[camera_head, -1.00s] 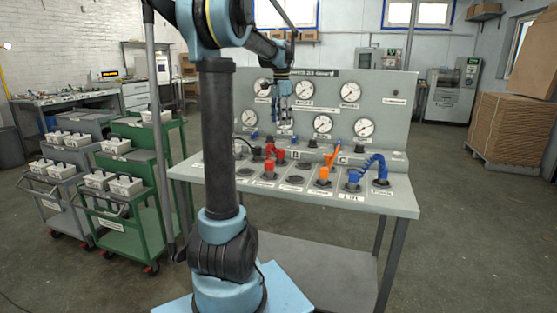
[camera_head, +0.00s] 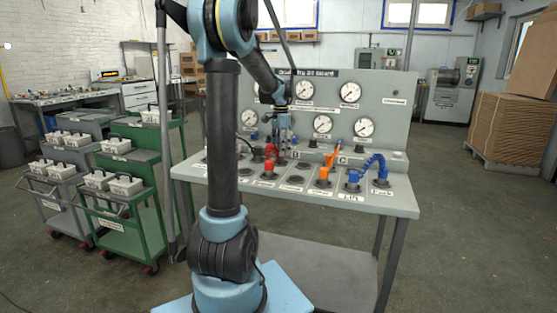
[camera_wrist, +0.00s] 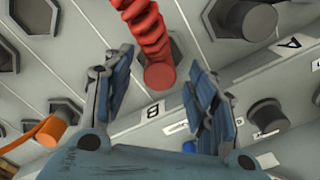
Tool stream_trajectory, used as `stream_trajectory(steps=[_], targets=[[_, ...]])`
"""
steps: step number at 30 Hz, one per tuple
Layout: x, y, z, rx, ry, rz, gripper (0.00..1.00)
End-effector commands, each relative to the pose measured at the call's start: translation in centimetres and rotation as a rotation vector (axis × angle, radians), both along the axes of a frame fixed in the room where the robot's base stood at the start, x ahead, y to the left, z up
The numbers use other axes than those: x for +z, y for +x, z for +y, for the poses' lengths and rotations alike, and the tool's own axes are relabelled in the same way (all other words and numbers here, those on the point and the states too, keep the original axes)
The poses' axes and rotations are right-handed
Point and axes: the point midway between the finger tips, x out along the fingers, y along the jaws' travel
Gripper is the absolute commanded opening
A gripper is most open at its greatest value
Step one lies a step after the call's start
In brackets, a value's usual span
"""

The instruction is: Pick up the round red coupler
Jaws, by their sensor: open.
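The round red coupler (camera_wrist: 160,75) is at the end of a ribbed red hose in the wrist view, near the B label on the grey panel. My gripper (camera_wrist: 158,85) is open, with one blue-padded finger on each side of the coupler in that view. I cannot tell the remaining gap in height. In the head view my gripper (camera_head: 283,140) hangs over the bench by the red hose parts (camera_head: 269,166). The arm and gripper partly hide that area, so the coupler's round end is not clear there.
The grey bench (camera_head: 400,205) has a gauge panel (camera_head: 385,100) behind. An orange hose (camera_head: 328,165) and a blue hose (camera_head: 372,163) stand to the right. Dark sockets (camera_wrist: 265,110) lie around the coupler. Green and grey carts (camera_head: 130,225) are at the left.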

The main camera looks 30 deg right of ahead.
Motion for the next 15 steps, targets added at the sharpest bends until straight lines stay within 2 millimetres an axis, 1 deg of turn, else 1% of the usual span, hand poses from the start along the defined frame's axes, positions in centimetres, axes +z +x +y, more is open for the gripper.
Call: stream_trajectory(steps=[1, 3, 6, 14, 15], targets=[[-0.7, 0.0, 0.0, 0.000, 0.000, 0.000, 0.52], [-1.4, 0.0, 0.0, 0.000, 0.000, 0.000, 0.52], [-2.0, 0.0, 0.0, 0.000, 0.000, 0.000, 0.52], [-2.2, 0.0, 0.0, 0.000, 0.000, 0.000, 0.52], [-2.1, 0.0, 0.0, 0.000, 0.000, 0.000, 0.43]])
